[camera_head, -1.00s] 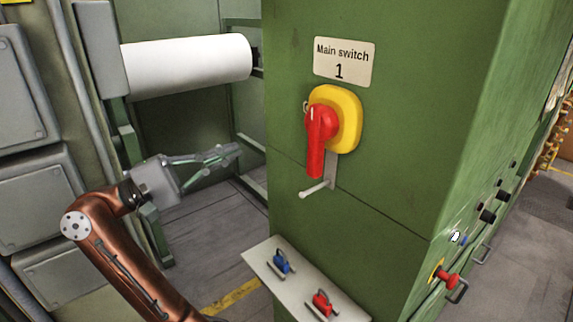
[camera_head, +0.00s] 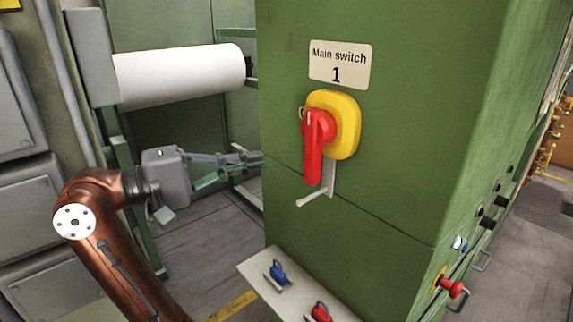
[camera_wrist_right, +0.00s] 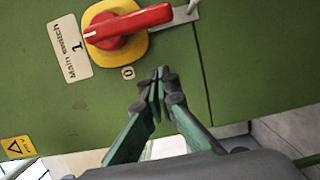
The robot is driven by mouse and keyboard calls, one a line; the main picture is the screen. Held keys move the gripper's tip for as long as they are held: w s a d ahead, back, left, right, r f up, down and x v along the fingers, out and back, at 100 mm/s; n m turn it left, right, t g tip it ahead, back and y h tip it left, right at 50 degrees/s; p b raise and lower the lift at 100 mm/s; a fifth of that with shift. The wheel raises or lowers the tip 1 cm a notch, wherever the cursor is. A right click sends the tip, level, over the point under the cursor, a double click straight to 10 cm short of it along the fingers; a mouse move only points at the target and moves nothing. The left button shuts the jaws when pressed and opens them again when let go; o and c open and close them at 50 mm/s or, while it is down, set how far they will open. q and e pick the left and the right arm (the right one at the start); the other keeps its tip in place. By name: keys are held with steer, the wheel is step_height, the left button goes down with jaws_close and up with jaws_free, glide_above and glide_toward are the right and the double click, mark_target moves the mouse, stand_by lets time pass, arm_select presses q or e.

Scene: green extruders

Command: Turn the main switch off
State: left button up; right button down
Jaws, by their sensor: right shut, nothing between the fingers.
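The main switch has a red handle (camera_head: 315,150) on a yellow base (camera_head: 347,125), on the green cabinet. The handle points straight down, below a "Main switch 1" label (camera_head: 340,65). In the right wrist view the red handle (camera_wrist_right: 140,22) points right on its yellow base (camera_wrist_right: 105,12), beside a small "0" mark (camera_wrist_right: 127,72). My right gripper (camera_head: 257,158) is left of the handle, near the cabinet's left edge. In the wrist view its green fingers (camera_wrist_right: 160,82) are shut and empty, apart from the handle. My left gripper is not in view.
A metal bracket with a rod (camera_head: 315,198) sticks out just below the handle. A small shelf (camera_head: 255,270) with a blue padlock (camera_head: 279,272) and a red padlock (camera_head: 320,312) is lower down. A white roll (camera_head: 185,75) is behind my arm.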

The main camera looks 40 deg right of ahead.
mark_target(313, 149)
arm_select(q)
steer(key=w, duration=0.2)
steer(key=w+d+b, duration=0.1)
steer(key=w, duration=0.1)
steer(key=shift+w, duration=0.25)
arm_select(e)
steer(key=s+d, duration=0.5)
steer(key=shift+d, duration=0.2)
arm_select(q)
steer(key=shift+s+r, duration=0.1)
arm_select(e)
steer(key=shift+w, duration=0.2)
